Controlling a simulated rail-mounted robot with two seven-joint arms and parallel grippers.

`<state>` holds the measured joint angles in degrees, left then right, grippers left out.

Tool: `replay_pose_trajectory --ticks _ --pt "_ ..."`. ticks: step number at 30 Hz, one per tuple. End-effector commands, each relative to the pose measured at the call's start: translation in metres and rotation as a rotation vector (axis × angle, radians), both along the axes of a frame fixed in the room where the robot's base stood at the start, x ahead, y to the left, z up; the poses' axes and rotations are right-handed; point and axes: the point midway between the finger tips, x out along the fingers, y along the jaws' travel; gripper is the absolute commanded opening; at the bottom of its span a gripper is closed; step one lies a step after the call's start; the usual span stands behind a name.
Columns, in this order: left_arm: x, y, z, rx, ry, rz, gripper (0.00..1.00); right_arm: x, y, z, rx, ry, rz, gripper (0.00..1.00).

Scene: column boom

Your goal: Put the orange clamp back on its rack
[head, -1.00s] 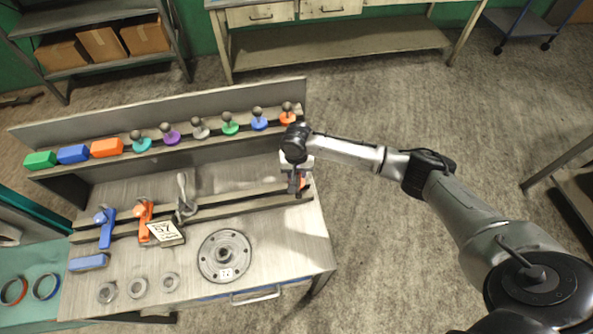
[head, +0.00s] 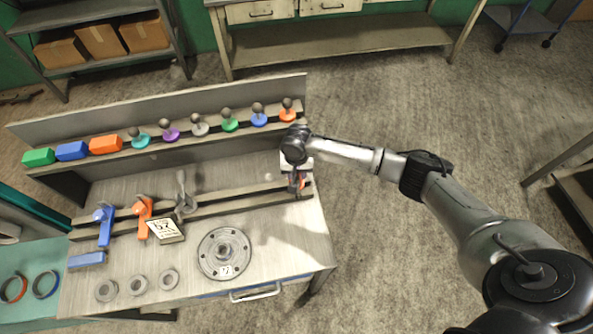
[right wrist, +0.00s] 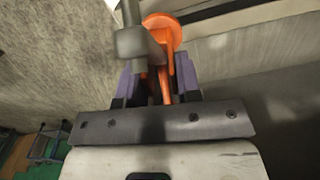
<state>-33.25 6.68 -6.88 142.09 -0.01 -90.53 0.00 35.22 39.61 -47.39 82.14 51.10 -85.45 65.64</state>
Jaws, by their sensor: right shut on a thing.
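My right gripper (head: 299,186) is at the right end of the bench's slotted rack rails (head: 235,199). It is shut on an orange clamp (right wrist: 163,34), which shows between the purple fingers (right wrist: 158,84) in the right wrist view with a grey bar beside it. In the head view the gripper mostly hides this clamp; only a small orange patch shows. I cannot tell whether it touches the rails. Another orange clamp (head: 141,217) sits at the left of the rails, between a blue clamp (head: 105,226) and a grey one (head: 183,195). My left gripper is not in view.
A back shelf holds coloured blocks (head: 72,151) and several round-knobbed pieces (head: 229,121). A numbered card (head: 164,230), a round flanged disc (head: 223,253) and grey rings (head: 137,285) are on the bench. The rails are bare between the grey clamp and my gripper.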

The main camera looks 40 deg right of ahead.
Motion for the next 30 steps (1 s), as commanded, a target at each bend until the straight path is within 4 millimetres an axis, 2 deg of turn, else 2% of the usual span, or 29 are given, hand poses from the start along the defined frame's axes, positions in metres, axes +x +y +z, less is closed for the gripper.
replay_pose_trajectory --ticks 24,29,30 --pt "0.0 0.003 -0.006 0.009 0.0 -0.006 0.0 0.001 0.0 -0.022 0.001 -0.002 0.0 0.07" --pt "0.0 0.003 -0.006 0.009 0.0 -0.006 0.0 0.001 0.0 -0.021 0.0 -0.003 0.0 0.07" --pt "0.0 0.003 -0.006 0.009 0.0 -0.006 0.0 0.001 0.0 -0.021 0.0 -0.003 0.0 0.35"
